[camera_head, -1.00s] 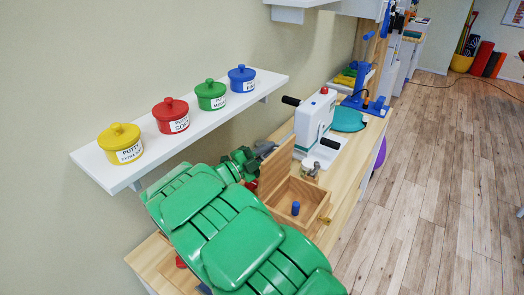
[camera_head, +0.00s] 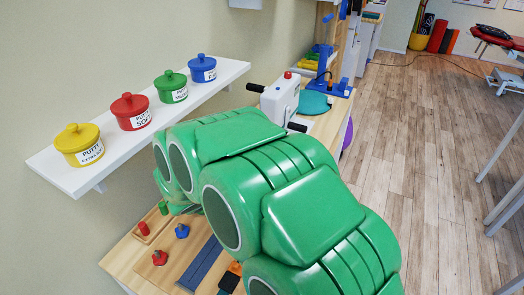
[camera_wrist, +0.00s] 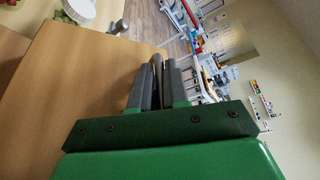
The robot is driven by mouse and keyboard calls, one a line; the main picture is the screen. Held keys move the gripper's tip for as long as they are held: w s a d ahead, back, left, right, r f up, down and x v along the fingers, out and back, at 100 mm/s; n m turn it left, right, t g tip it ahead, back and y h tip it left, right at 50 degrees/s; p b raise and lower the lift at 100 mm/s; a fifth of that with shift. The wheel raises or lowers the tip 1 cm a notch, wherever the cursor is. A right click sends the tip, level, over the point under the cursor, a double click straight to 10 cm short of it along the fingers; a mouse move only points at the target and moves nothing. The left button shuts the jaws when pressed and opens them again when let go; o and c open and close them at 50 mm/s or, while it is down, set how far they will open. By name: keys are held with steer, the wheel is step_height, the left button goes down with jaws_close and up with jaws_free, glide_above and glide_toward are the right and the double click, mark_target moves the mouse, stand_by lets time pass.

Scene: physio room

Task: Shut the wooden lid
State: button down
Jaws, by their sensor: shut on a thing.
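My arm crosses the head view and hides the wooden box, its lid and my gripper there. In the wrist view my gripper (camera_wrist: 160,85) shows with its dark fingers close together, shut on the wooden lid. The lid (camera_wrist: 80,90) appears as a broad, plain brown panel filling the left of that view, and its edge runs up to the fingers. The exact grip on the edge is partly hidden by the fingers. How far the lid stands from the box cannot be told.
A wall shelf (camera_head: 72,180) carries yellow (camera_head: 80,146), red (camera_head: 131,112), green (camera_head: 171,86) and blue (camera_head: 202,68) putty pots, left of my arm. A white crank device (camera_head: 280,101) stands beyond my arm. Small pegs and a blue strip (camera_head: 201,264) lie nearer on the bench.

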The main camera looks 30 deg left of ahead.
steer(key=d+f+m+y, duration=0.1)
steer(key=f, duration=0.1)
steer(key=d+f+m+g, duration=0.1)
steer(key=d+f+m, duration=0.1)
steer(key=shift+d+y, duration=0.15)
steer(key=shift+y, duration=0.25)
steer(key=shift+d+f+m+y, duration=0.25)
steer(key=shift+f+m, duration=0.15)
steer(key=shift+f, duration=0.2)
steer(key=shift+d+f+m+y, duration=0.15)
steer(key=shift+d+f+m, duration=0.1)
steer(key=shift+f+m, duration=0.25)
steer(key=shift+d+f, duration=0.1)
steer(key=shift+f, duration=0.1)
steer(key=c, duration=1.5)
jaws_free()
steer(key=shift+v, duration=3.95)
steer(key=shift+r, duration=0.1)
